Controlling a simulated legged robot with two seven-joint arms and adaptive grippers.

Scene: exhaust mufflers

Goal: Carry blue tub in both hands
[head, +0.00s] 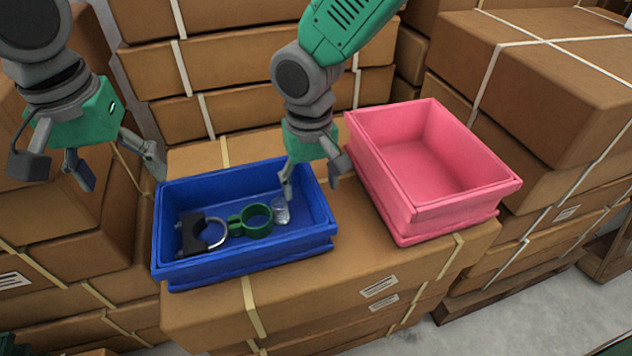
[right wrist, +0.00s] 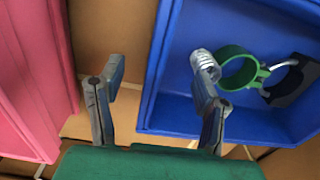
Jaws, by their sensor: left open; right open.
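The blue tub (head: 245,262) sits on a cardboard box and holds a black clamp with a metal U-bolt (head: 195,235), a green ring clamp (head: 252,219) and a small silvery threaded piece (head: 281,211). My left gripper (head: 97,168) is open and empty, above and left of the tub's left end, apart from it. My right gripper (head: 312,180) is open at the tub's right end. In the right wrist view its fingers (right wrist: 158,88) lie either side of the tub's side wall (right wrist: 160,65), one over the inside, one outside. Contact cannot be told.
A pink tub (head: 425,175) stands just right of the blue one on the same strapped boxes (head: 310,305), with a narrow gap between. Stacked cartons rise behind (head: 265,55) and at the right (head: 540,85). Grey floor (head: 490,325) shows at lower right.

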